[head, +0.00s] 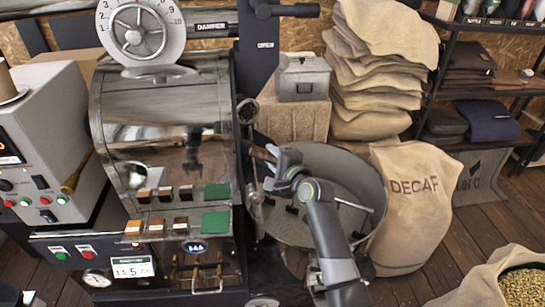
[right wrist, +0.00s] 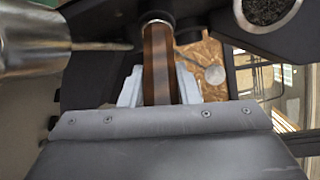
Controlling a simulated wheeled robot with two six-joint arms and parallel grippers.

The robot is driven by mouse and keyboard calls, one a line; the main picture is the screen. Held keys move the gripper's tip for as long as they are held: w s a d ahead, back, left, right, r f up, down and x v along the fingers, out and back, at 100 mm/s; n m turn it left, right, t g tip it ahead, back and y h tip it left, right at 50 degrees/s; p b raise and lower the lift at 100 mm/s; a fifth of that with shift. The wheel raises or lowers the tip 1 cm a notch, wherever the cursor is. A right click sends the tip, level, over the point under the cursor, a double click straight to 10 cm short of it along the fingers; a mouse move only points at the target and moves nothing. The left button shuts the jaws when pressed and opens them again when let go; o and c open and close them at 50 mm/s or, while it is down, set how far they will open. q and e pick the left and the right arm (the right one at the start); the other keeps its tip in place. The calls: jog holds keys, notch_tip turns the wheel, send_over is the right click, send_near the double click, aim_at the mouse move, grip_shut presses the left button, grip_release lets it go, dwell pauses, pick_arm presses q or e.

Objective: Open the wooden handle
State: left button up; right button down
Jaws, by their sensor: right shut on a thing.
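The wooden handle (right wrist: 157,62) is a brown bar with a pale metal collar at its far end, upright in the right wrist view. My right gripper (right wrist: 158,88) has one pale finger on each side of it and is shut on it. In the head view my right gripper (head: 273,163) is at the right side of the roaster's front, above the round cooling tray. The handle is mostly hidden there by the gripper. My left gripper is not seen clearly in either view.
The steel roaster (head: 165,105) stands just left of my right gripper. The round cooling tray (head: 345,165) lies beneath my right arm. A DECAF sack (head: 415,205) stands right of it, and stacked sacks (head: 375,70) and a grey box (head: 303,77) are behind.

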jog(key=s+d+p, duration=0.2)
jog(key=s+d, duration=0.3)
jog(key=d, duration=0.4)
jog(key=shift+s+p, duration=0.2)
jog(key=shift+p, duration=0.2)
jog(key=c, duration=1.1)
grip_release()
jog(key=b+v, duration=0.2)
jog(key=v, duration=1.5)
jog(key=shift+s, duration=0.2)
